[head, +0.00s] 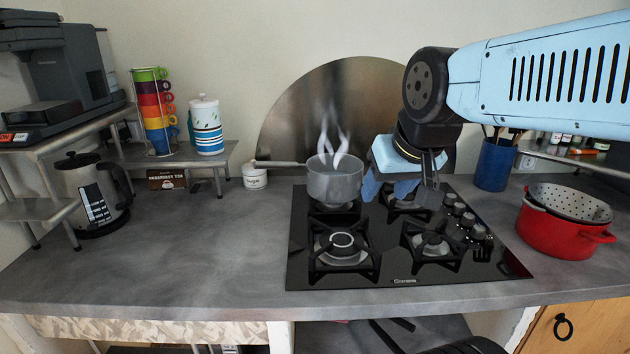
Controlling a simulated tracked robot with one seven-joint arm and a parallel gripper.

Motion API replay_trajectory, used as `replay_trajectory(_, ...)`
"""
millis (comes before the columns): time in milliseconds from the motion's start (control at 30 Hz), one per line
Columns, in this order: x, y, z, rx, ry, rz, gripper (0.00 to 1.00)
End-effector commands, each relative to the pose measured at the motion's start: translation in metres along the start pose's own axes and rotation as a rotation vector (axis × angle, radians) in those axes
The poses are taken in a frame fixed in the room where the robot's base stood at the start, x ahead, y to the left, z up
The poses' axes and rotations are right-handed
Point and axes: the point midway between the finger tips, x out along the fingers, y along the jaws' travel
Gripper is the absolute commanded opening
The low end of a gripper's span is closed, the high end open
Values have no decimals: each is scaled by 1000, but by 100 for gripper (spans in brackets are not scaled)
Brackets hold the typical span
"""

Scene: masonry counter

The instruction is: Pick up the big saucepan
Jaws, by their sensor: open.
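A grey metal saucepan (335,185) stands upright on the back left burner of the black gas hob (300,262). Its long handle (280,164) points left over the counter, and steam rises from it. My gripper (387,189) hangs over the back of the hob, just right of the saucepan. It points down and its blue fingers are apart, with nothing seen between them. The left finger is close to the pan's right side; I cannot tell whether they touch. My gripper partly hides the back right burner.
A red pot (560,235) with a colander in it stands right of the hob. A blue utensil holder (493,165) is at the back right. A kettle (92,195) and a white sugar pot (254,177) stand left. The counter (190,255) left of the hob is clear.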

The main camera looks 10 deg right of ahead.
Motion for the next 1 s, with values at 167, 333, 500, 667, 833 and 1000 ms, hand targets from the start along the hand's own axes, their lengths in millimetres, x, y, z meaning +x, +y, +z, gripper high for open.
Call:
replay_trajectory(167,23,-33,-59,140,126,-113,52)
replay_trajectory(333,46,-84,-125,355,271,-254,52)
replay_trajectory(500,68,-128,-180,600,393,-382,52)
replay_trajectory(667,92,-158,-221,850,495,-479,52)
replay_trajectory(833,119,-183,-249,1118,602,-553,52)
replay_trajectory(1000,150,-197,-258,1383,721,-585,52)
